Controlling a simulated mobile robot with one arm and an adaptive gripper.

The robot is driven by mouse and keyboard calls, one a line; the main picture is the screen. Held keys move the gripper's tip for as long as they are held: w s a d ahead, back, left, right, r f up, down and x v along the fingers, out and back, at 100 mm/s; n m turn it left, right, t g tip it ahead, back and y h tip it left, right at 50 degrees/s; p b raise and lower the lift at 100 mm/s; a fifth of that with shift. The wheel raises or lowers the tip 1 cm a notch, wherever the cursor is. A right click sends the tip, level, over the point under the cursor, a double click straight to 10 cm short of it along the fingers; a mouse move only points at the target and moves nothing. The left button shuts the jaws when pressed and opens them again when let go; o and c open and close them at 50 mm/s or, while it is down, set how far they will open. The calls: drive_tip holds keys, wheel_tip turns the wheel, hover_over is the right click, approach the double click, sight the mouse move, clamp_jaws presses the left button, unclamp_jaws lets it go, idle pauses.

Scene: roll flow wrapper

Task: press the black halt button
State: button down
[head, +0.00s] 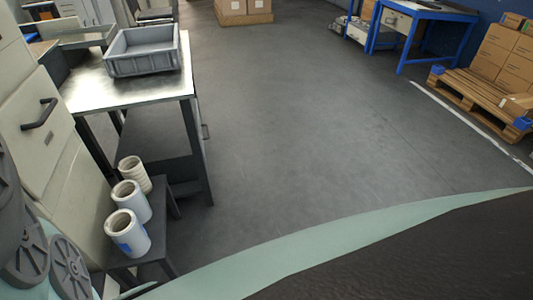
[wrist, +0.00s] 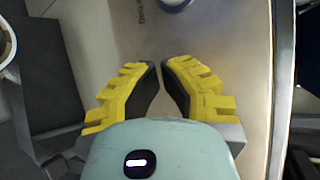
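No black halt button can be made out for certain in either view. In the wrist view, a round part with a pale rim and dark blue-grey middle (wrist: 174,3) is cut off by the top edge; I cannot tell what it is. It lies beyond my fingertips on a beige metal panel (wrist: 230,40), beside small dark lettering. My gripper (wrist: 161,66) has yellow ribbed fingers with dark pads. Its tips are drawn together with nothing seen between them, and point toward the round part, apart from it in the picture. My gripper does not show in the head view.
A grey tray (head: 143,52) sits on a metal-topped table (head: 90,92). Several white rolls (head: 128,233) stand on a low dark bench at the left, beside a beige cabinet (head: 35,120). Boxes on a pallet (head: 470,88) stand far right. The middle floor is clear.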

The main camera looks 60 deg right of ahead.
drive_tip(key=shift+d, duration=0.15)
drive_tip(key=shift+s+d+p, duration=0.5)
drive_tip(key=shift+r, duration=0.1)
drive_tip(key=s+d+p, duration=0.1)
drive_tip(key=d, duration=0.1)
drive_tip(key=s+d, duration=0.1)
drive_tip(key=s, duration=0.1)
drive_tip(key=shift+s+d+p, duration=0.2)
drive_tip(key=shift+d+p, duration=0.15)
drive_tip(key=shift+d, duration=0.05)
drive_tip(key=shift+w, duration=0.1)
idle(0.6)
